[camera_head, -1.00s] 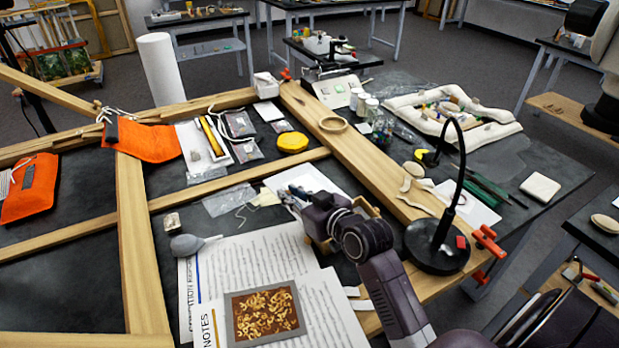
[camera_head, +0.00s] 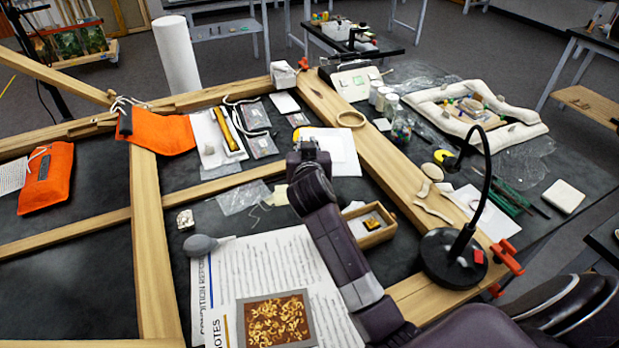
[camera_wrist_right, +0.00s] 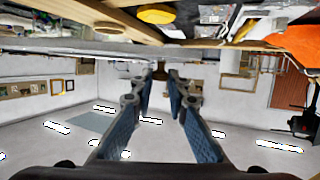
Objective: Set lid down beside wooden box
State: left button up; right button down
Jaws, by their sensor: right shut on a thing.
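The small wooden box (camera_head: 372,228) stands open on the dark table, right of the printed sheets, with a small dark and gilt piece (camera_head: 373,223) inside. My right gripper (camera_head: 308,152) is beyond the box and to its left, over the area by the white sheets. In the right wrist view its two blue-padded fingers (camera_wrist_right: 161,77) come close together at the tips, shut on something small. I cannot make out the lid clearly; the gripper and wrist hide what is held in the head view. My left gripper is not in view.
White sheets (camera_head: 342,151) lie right of the gripper. A long wooden beam (camera_head: 372,165) runs beyond the box, and a black lamp base (camera_head: 449,258) stands to its right. A yellow disc (camera_wrist_right: 155,14) shows in the right wrist view. Printed pages (camera_head: 240,275) lie left.

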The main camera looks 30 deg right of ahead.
jog(key=shift+w+f, duration=0.1)
jog(key=shift+f, duration=6.05)
jog(key=shift+f+b, duration=0.5)
jog(key=shift+b, duration=0.1)
jog(key=c, duration=2.3)
grip_release()
jog(key=shift+c, duration=0.2)
jog(key=o, duration=0.5)
jog(key=shift+c, duration=0.2)
